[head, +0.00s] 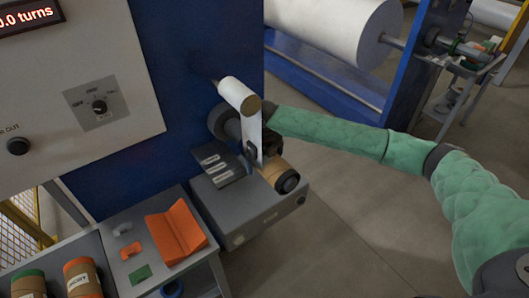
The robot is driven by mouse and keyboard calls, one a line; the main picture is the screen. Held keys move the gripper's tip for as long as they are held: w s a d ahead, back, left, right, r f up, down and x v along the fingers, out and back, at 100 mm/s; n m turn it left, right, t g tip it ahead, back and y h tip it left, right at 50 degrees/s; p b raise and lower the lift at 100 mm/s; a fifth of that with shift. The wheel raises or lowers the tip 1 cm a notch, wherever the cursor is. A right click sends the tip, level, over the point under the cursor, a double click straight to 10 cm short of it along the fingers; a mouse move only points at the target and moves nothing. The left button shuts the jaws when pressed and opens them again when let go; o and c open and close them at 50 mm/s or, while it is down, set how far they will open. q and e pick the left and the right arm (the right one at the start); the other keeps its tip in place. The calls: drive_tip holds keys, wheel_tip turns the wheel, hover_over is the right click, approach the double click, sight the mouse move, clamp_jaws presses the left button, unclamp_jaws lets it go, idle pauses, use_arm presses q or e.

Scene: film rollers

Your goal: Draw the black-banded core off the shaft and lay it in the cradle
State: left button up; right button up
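A brown core (271,170) with a black end (288,182) sticks out towards me at the machine, just above a grey box. The shaft inside it is hidden. My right arm, in a green sleeve, reaches in from the right. Its dark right gripper (251,150) is at the far end of the core, partly hidden by a white film strip; I cannot make out its fingers or whether it touches the core. The orange V-shaped cradle (175,237) lies empty on a grey cart at the lower left. My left gripper is not in view.
A white film roll (238,94) sits above the core, its strip hanging down. A grey box (250,212) is below. A green-rimmed core (28,284) and an orange-rimmed core (82,277) stand left of the cradle.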

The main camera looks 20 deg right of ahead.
sight(274, 170)
drive_tip(key=shift+f, duration=0.2)
drive_tip(key=c, duration=1.2)
drive_tip(key=shift+o, duration=0.2)
drive_tip(key=shift+r+p, duration=0.15)
drive_tip(key=shift+p, duration=0.2)
drive_tip(key=shift+s, duration=0.15)
drive_tip(key=shift+s+d+p, duration=0.25)
drive_tip(key=shift+s+p, duration=0.15)
drive_tip(key=shift+s, duration=0.3)
drive_tip(key=shift+s+d+p, duration=0.3)
drive_tip(key=shift+s+p, duration=0.05)
drive_tip(key=shift+s, duration=0.35)
drive_tip(key=shift+s+d+p, duration=0.25)
drive_tip(key=shift+s+p, duration=0.15)
drive_tip(key=shift+s, duration=0.45)
drive_tip(key=shift+s+d, duration=0.1)
